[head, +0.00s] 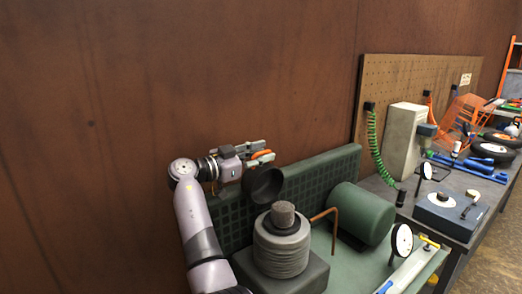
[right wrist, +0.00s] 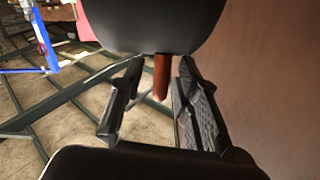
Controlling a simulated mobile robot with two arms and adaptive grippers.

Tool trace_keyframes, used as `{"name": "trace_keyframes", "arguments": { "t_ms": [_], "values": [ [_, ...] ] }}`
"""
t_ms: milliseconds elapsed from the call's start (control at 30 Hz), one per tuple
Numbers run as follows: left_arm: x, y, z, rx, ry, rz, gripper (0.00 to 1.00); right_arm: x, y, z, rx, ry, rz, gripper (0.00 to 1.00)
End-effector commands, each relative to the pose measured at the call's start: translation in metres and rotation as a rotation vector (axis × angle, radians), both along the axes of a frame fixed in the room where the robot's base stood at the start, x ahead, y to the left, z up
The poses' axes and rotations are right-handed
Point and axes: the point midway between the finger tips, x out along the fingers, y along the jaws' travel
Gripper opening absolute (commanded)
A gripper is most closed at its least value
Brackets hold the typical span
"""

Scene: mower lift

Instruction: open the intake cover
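The intake cover (head: 263,184) is a dark round cap, tilted up beside the grey ribbed intake housing (head: 281,250). A brown cylindrical filter (head: 283,214) shows uncovered on top of the housing. My right gripper (head: 262,155) is just above and behind the cover in the head view. An orange-brown handle shows between its fingers. In the right wrist view, the handle (right wrist: 161,76) sits between the two spread fingers with gaps on both sides, and a dark rounded body, apparently the cover (right wrist: 152,22), fills the top. My left gripper is not in view.
A green compressor tank (head: 360,214), a bent copper pipe (head: 333,218) and a round gauge (head: 402,240) stand to the right of the intake. A green grille guard (head: 330,171) runs behind. A brown wall stands beyond; a cluttered workbench is at right.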

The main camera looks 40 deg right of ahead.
Motion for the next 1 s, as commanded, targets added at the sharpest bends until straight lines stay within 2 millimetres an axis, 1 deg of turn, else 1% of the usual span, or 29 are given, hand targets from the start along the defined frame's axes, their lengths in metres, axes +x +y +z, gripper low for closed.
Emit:
{"name": "trace_keyframes", "arguments": {
  "t_ms": [267,700,733,1000],
  "values": [
    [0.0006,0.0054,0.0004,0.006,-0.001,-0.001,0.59,-0.0003,-0.0017,-0.0006,0.000,0.000,0.000,0.30],
    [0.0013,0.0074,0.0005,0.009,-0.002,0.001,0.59,0.0000,-0.0013,-0.0005,0.000,0.000,0.000,0.01],
    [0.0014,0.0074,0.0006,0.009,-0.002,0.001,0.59,0.0000,-0.0012,-0.0004,0.000,0.000,0.000,0.00],
    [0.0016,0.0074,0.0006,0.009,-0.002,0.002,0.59,0.0001,-0.0010,0.0001,0.000,-0.001,0.001,0.00]
  ]
}}
